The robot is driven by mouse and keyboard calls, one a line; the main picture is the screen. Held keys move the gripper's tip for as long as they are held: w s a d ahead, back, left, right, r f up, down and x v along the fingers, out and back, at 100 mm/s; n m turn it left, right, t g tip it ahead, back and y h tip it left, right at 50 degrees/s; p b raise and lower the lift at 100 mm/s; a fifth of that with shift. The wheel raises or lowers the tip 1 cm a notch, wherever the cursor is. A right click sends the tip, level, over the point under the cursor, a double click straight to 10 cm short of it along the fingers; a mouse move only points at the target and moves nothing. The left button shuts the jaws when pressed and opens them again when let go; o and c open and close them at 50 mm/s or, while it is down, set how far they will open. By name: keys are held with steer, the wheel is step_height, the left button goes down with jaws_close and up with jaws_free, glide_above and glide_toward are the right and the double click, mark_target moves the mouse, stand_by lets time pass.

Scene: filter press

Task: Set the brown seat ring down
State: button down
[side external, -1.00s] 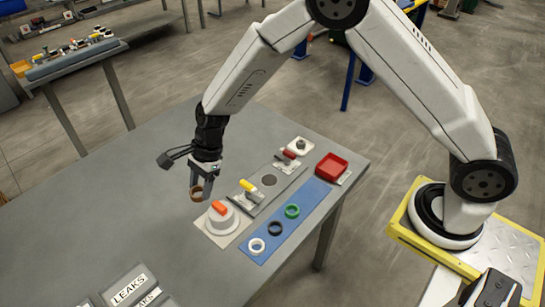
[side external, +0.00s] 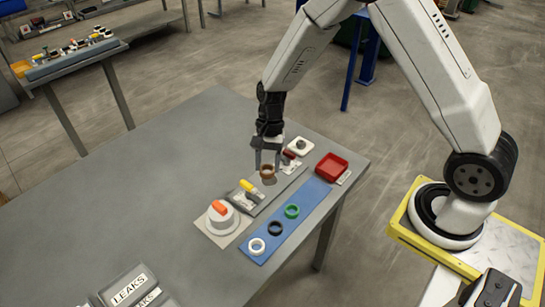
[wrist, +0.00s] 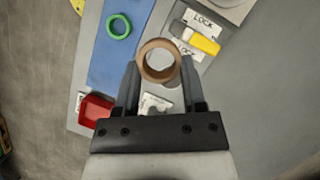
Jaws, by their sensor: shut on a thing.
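My gripper (side external: 267,163) is shut on the brown seat ring (side external: 267,168) and holds it over the grey plate (side external: 283,190), above the dark round spot (side external: 270,181) between the yellow and red handles. The ring hides part of that spot. Whether the ring touches the plate is hard to tell; it looks a little above it. In the wrist view the brown ring (wrist: 158,79) sits between the tips of both fingers, its round opening facing the camera.
A yellow-handled clamp (side external: 248,188) and an orange-handled white knob (side external: 220,216) stand to the left; a red-handled clamp (side external: 290,155) is close on the right. A blue strip (side external: 310,193) in front carries white, black and green rings. A red tray (side external: 331,167) stands right.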

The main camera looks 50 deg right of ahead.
steer(key=s+d+r+n+g+h, duration=0.1)
steer(key=s+d+n+h, duration=0.3)
steer(key=s+d+n, duration=0.7)
steer(key=shift+s+d+r+g, duration=0.25)
steer(key=shift+s+d+g, duration=0.25)
steer(key=shift+s+d, duration=3)
steer(key=shift+s+a, duration=0.65)
steer(key=shift+a, duration=0.15)
steer(key=shift+w+d+f, duration=0.8)
steer(key=shift+w+f, duration=0.75)
steer(key=shift+w, duration=0.5)
steer(key=shift+w+d+f, duration=0.85)
steer(key=shift+w+f, duration=0.75)
steer(key=shift+w, duration=0.5)
steer(key=shift+w+d+f, duration=0.8)
steer(key=shift+w+f, duration=0.75)
steer(key=shift+w, duration=0.5)
